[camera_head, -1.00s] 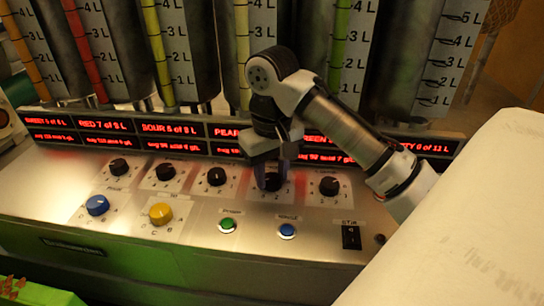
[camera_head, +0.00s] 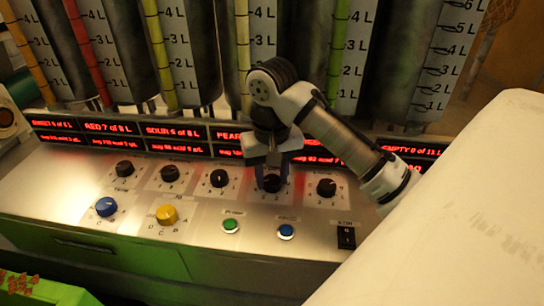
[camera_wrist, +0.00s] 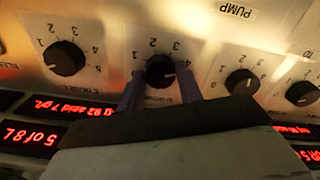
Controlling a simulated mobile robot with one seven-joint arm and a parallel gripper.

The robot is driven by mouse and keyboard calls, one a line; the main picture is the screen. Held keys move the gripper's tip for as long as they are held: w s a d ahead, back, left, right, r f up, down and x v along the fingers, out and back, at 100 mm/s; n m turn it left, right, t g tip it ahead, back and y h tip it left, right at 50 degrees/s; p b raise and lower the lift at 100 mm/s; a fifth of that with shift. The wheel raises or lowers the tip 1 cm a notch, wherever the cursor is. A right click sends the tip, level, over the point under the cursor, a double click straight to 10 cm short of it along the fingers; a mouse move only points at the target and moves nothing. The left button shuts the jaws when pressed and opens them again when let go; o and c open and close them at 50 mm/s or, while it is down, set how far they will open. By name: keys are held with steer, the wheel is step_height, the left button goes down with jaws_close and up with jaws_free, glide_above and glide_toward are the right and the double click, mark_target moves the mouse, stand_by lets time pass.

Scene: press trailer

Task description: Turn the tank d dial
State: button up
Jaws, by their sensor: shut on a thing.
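The fourth black dial from the left (camera_head: 271,183) in the console's row of dials is the one at my gripper (camera_head: 271,176). My gripper reaches down from above and its fingers stand on either side of the knob, shut on it. In the wrist view the dial (camera_wrist: 160,69) shows between the two fingertips (camera_wrist: 160,84), on a white plate numbered 1 to 4. A pale pointer mark shows on the knob's lower right there. The dial's name is too small and partly hidden to read.
Other black dials (camera_head: 219,178) (camera_head: 326,187) stand close on both sides. In front are a blue knob (camera_head: 106,206), a yellow knob (camera_head: 167,215), a green button (camera_head: 231,226), a blue button (camera_head: 286,231) and a black switch (camera_head: 346,237). Red displays (camera_head: 108,134) and tanks stand behind.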

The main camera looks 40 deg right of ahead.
mark_target(272, 180)
steer(key=o, duration=1)
step_height(272, 180, up, 14)
steer(key=p, duration=0.1)
steer(key=shift+f, duration=0.2)
